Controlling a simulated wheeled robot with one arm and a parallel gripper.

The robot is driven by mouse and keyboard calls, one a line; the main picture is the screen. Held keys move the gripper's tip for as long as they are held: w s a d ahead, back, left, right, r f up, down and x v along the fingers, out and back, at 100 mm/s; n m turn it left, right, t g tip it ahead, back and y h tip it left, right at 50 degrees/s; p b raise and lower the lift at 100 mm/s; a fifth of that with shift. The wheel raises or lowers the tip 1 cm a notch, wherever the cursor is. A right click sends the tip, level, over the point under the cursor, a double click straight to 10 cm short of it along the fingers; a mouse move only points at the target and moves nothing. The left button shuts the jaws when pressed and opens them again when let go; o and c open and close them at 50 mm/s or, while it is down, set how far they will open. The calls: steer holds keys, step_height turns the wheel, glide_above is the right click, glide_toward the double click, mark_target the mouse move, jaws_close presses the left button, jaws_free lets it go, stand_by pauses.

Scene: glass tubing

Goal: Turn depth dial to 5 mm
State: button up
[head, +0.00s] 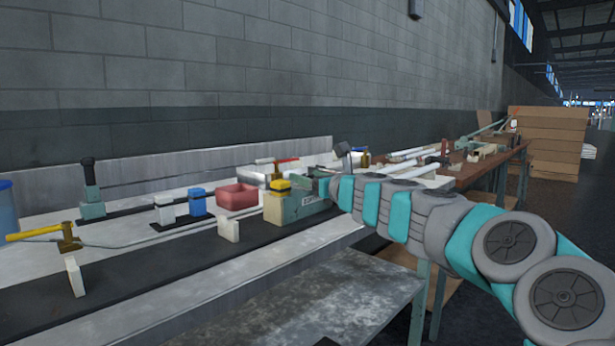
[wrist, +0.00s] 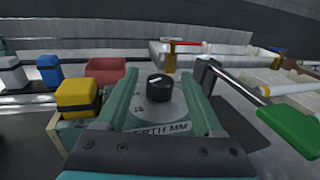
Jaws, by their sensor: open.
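The depth dial (wrist: 159,88) is a black round knob with a white pointer line, set on a pale round plate (wrist: 158,112). My gripper (wrist: 165,95) is open in the wrist view, with a green finger on each side of the dial in the picture. I cannot tell whether the fingers touch it. In the head view my arm reaches to the green machine (head: 297,206), and the dial and fingertips cannot be made out there.
A yellow-topped block (wrist: 78,98) stands left of the dial. A lever with a green handle (wrist: 290,127) sticks out at the right. A red bin (head: 237,197) and blue block (head: 197,201) stand to the left on the bench. A yellow-handled tool (head: 40,233) lies farther left.

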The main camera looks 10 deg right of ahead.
steer(key=shift+w+r, duration=0.1)
steer(key=shift+w, duration=0.25)
steer(key=shift+a, duration=0.1)
jaws_close()
stand_by(0.3)
